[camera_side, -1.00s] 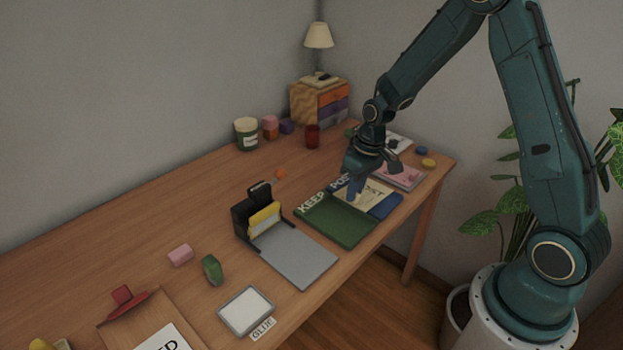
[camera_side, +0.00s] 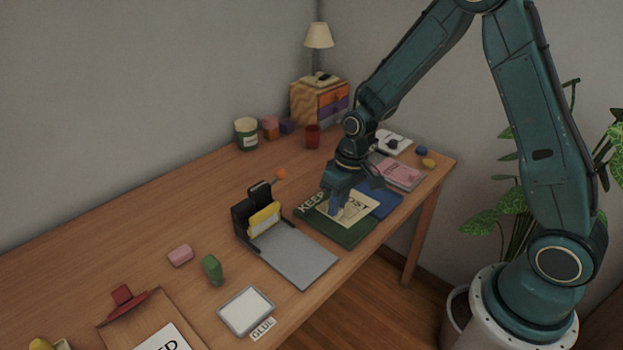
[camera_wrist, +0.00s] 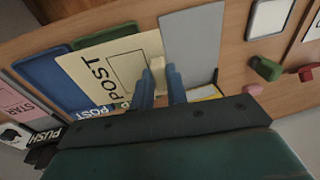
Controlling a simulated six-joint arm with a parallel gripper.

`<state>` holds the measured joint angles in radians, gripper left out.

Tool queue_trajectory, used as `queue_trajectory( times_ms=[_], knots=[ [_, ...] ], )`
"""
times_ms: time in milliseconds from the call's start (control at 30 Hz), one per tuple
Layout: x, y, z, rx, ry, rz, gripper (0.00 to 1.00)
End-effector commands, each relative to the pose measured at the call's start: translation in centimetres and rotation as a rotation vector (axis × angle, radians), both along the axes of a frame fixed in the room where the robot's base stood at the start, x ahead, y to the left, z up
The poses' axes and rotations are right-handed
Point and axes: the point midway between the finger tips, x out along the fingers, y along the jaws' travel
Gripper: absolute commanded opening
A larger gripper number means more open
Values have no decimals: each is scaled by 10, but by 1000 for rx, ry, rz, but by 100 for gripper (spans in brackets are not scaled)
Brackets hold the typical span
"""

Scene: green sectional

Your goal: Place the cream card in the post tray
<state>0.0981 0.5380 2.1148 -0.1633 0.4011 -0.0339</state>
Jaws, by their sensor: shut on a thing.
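The cream card (camera_side: 352,208), printed POST, is in my gripper (camera_side: 339,211), mostly above the green tray (camera_side: 345,235) labelled KEEP. Its right part overlaps the blue tray (camera_side: 385,203). In the wrist view, the blue fingers of my gripper (camera_wrist: 160,75) are shut on a small cream tab on the card (camera_wrist: 88,75). A white POST label shows beside the blue tray (camera_wrist: 45,80) there, partly covered by the card and gripper. The green tray shows as a strip (camera_wrist: 105,38) past the card's edge. The card's height above the trays is hard to tell.
A grey tray (camera_side: 305,262) with a black holder (camera_side: 242,220) of yellow cards stands left of the green tray. A pink tray (camera_side: 402,175) lies beyond the blue one. A green block (camera_side: 212,269) and a white-topped pad (camera_side: 246,310) are further left.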

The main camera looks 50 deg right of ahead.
Motion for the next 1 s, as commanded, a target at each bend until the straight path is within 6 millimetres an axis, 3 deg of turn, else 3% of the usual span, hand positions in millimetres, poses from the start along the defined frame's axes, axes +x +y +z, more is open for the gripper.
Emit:
queue_trajectory(
  times_ms=[267, 467, 667, 833, 1000],
  knots=[
    [1, 0, 1, 0, -1, -1, 0],
    [9, 0, 12, 1, -3, -26, 0],
    [31, 0, 46, 1, -5, -98, 0],
    [54, 2, 88, -1, -8, -161, 0],
    [76, 13, 120, -10, -10, -122, 0]
  ],
)
